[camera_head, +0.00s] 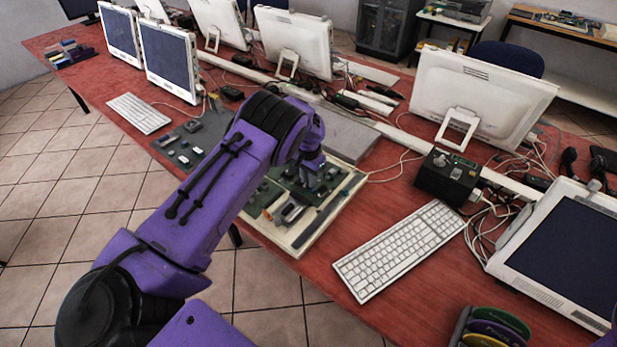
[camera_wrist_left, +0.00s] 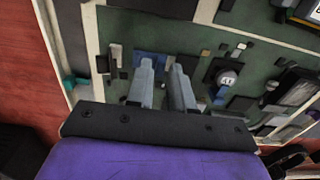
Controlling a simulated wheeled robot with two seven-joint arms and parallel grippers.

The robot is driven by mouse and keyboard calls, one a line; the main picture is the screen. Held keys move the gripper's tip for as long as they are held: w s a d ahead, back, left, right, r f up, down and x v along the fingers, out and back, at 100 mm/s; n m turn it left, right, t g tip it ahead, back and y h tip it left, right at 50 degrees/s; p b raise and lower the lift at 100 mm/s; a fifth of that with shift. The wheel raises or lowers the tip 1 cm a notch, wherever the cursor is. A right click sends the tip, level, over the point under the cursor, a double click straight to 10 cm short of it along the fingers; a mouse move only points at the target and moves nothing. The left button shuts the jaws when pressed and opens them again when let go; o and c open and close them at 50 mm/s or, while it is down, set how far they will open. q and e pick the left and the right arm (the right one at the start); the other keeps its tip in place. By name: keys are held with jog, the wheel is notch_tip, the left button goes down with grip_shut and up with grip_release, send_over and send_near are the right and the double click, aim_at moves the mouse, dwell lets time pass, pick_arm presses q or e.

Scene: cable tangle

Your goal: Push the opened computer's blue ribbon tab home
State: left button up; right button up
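The opened computer (camera_head: 344,205) lies flat on the red table, its green circuit board showing inside a pale frame. My left gripper (camera_head: 310,180) reaches down over the board; my arm hides part of the computer. In the left wrist view, the two grey fingers (camera_wrist_left: 162,68) are a small gap apart with nothing seen between them. A blue piece (camera_wrist_left: 150,58), probably the ribbon tab, lies just beyond the fingertips, partly hidden by the left finger. I cannot tell whether the fingers touch it or how far in it sits. My right gripper is not in view.
A white keyboard (camera_head: 400,249) lies right of the computer, with a black box (camera_head: 447,178) behind it. Loose cables (camera_head: 490,222) run near the right monitor (camera_head: 563,250). Dark chips and connectors (camera_wrist_left: 228,77) stand on the board near the fingers.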

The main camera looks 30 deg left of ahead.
pick_arm(q)
jog(key=shift+f, duration=0.45)
grip_shut()
